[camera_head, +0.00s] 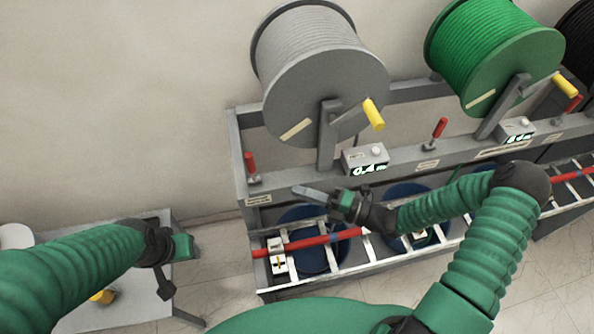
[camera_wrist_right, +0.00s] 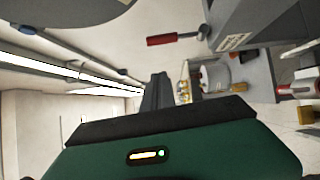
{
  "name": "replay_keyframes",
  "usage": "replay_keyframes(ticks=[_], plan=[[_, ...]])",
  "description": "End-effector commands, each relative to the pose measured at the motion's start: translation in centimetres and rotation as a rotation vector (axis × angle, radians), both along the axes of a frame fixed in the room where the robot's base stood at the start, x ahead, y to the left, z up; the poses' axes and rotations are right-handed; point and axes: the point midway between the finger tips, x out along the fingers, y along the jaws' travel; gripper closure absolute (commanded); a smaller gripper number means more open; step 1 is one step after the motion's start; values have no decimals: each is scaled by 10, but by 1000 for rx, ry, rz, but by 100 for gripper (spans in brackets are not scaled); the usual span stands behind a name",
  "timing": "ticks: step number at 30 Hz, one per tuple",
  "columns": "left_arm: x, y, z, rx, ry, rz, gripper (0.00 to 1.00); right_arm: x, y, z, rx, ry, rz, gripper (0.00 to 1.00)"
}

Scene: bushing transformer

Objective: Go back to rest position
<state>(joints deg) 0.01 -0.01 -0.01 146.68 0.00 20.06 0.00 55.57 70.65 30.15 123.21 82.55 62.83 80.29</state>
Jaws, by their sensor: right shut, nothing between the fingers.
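My right gripper (camera_head: 308,192) is shut and empty. It points left in the head view, above the front of the reel rack and near its left end. Its closed grey fingers also show in the right wrist view (camera_wrist_right: 155,92), with nothing between them. My right arm reaches in from the right, bent at a dark elbow. My left arm comes in from the left over a low grey table. Its dark wrist and green end part (camera_head: 182,247) show at the table's right side. The fingers of my left gripper cannot be made out.
The rack (camera_head: 239,165) bears a grey cable reel (camera_head: 318,70) and a green one (camera_head: 500,50) with yellow crank handles. Red-handled levers (camera_head: 439,128) stand on its beam. A red bar (camera_head: 310,241) and blue drums (camera_head: 300,215) lie low in front. Floor shows between table and rack.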

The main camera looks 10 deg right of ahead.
Motion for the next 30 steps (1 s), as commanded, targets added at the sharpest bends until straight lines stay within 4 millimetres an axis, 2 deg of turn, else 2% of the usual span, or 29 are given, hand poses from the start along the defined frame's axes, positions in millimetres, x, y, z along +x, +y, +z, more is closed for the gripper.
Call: replay_keyframes(ticks=[5,7,8,10,12,14,16,18,21,22,25,27,30], plan=[[0,0,-2,0,0,0,54,-2,4,-3,-24,-12,21,100],[0,0,-9,0,0,0,54,-17,15,-14,-117,-64,102,100],[0,0,-13,0,0,0,54,-29,23,-21,-185,-109,163,100],[0,0,-27,0,0,0,54,-68,39,-48,-409,-276,381,100],[0,0,-44,0,0,0,54,-115,39,-81,-674,-534,682,100],[0,0,-58,0,0,0,54,-145,23,-105,-873,-797,957,100],[0,0,-72,0,1,0,54,-163,-7,-123,-1053,-1130,1276,100],[0,0,-86,0,1,0,54,-164,-39,-129,-1172,-1482,1591,100],[0,0,-101,0,1,0,54,-146,-71,-120,-1233,-1949,1979,100],[0,0,-105,0,0,0,54,-139,-76,-115,1202,2022,-2028,100],[0,0,-111,0,0,0,54,-122,-84,-98,943,1869,-1825,100],[0,0,-112,0,0,0,54,-115,-86,-90,856,1811,-1753,100],[0,0,-111,0,0,0,54,-113,-88,-86,820,1789,-1727,100]])
